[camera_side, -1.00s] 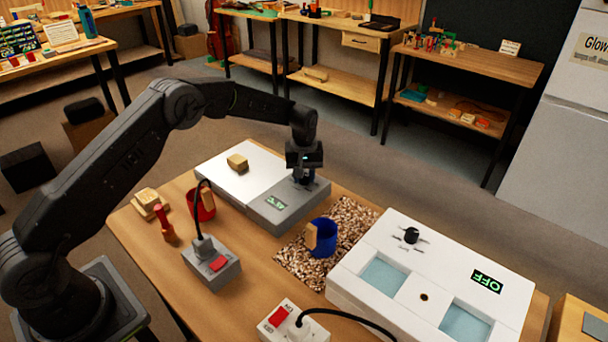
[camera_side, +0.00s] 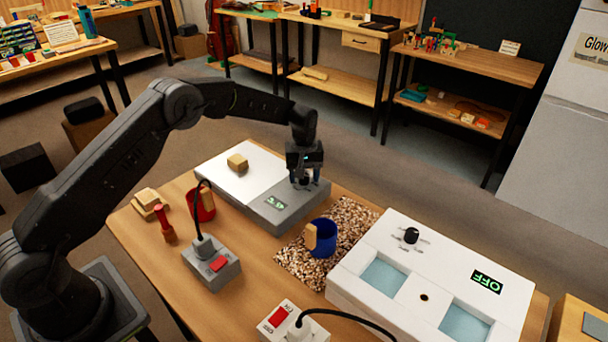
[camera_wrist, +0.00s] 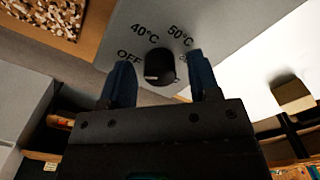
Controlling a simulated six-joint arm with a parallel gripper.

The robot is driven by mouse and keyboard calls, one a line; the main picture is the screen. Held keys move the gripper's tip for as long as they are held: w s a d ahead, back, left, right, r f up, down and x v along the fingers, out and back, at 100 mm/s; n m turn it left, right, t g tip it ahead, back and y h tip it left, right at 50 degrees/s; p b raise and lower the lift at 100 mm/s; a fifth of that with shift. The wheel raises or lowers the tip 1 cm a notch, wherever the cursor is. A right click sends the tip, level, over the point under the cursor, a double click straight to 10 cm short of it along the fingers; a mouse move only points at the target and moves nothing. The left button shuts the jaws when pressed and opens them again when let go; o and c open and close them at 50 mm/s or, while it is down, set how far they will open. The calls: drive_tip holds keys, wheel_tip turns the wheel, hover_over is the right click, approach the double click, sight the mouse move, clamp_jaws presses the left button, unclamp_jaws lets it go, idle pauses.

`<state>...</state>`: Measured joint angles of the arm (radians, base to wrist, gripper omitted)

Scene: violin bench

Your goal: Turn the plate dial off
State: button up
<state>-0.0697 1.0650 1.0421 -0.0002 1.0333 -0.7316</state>
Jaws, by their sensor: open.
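The plate unit has a grey control end (camera_side: 284,209) with a small green-lit display (camera_side: 275,202), whose characters are too small to read surely. Its black dial (camera_wrist: 160,66) shows in the wrist view, with OFF, 40°C and 50°C printed around it and another label partly hidden by a finger. A pale mark on the dial lies on its lower left side, below the OFF label. My gripper (camera_side: 304,184) is over the control end, pointing down. Its open blue fingers (camera_wrist: 160,72) stand on either side of the dial with visible gaps.
A wooden block (camera_side: 237,162) lies on the white plate (camera_side: 240,180). A blue cup (camera_side: 322,240) stands on the speckled mat nearby. A white double-basin unit (camera_side: 430,275) with an OFF display stands at the right. A red cup (camera_side: 201,206) and a grey switch box (camera_side: 212,268) are at left.

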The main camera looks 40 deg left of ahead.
wheel_tip(320, 180, up, 14)
idle(0.6)
